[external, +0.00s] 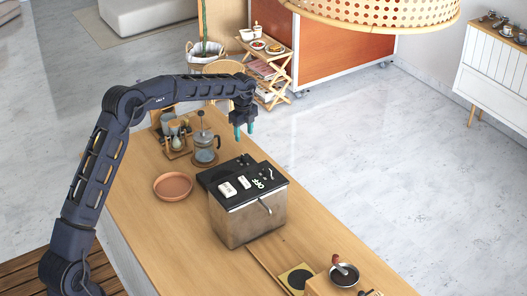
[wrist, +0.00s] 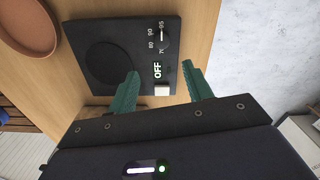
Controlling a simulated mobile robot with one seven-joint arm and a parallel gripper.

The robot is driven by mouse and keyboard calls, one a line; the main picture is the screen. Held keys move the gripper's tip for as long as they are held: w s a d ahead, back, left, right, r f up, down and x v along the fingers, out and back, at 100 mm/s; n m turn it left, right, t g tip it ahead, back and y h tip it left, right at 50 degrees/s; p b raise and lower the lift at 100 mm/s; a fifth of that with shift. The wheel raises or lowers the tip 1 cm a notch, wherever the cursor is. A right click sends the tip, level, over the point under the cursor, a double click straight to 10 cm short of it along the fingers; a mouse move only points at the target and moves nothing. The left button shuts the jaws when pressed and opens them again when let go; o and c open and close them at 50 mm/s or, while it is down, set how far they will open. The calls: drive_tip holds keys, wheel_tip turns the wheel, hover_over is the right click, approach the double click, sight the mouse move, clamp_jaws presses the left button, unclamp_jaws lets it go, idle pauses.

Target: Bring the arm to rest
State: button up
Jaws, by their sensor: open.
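My gripper (external: 243,130) hangs at the end of my dark arm, pointing down above the back of a metal machine with a black top (external: 240,210). It is open and empty, with clear air between it and the machine in the external view. In the wrist view the two green fingers of my gripper (wrist: 160,90) are spread apart. Beyond them lies a black panel (wrist: 125,50) with a round dark plate, a dial, a lit "OFF" label and a white button.
A terracotta dish (external: 173,187) sits on the wooden counter (external: 145,210) left of the machine. A glass press (external: 204,148) and a small rack with items (external: 175,135) stand behind it. A perforated lamp shade (external: 375,12) hangs at the top. Free counter lies in front of the dish.

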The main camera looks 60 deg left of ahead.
drive_tip(key=s+d+r+n+t+y, duration=0.1)
drive_tip(key=s+d+r+n, duration=0.3)
drive_tip(key=s+d+r, duration=0.8)
drive_tip(key=s+d+r+n+t+y, duration=0.1)
drive_tip(key=s+d+r+n, duration=0.2)
drive_tip(key=s+d+r, duration=0.85)
drive_tip(key=s+d+f+n+t, duration=0.1)
drive_tip(key=s+f+n, duration=0.1)
drive_tip(key=s, duration=1)
drive_tip(key=s+d+f+n+h, duration=0.1)
drive_tip(key=s+d+f+n, duration=0.1)
drive_tip(key=s, duration=0.9)
drive_tip(key=s+d+f+n+t+h, duration=0.1)
drive_tip(key=s+f+n, duration=0.2)
drive_tip(key=s, duration=0.9)
drive_tip(key=shift+s+d+f+n+t, duration=0.3)
drive_tip(key=shift+s+d+f+n, duration=0.1)
drive_tip(key=shift+n, duration=0.4)
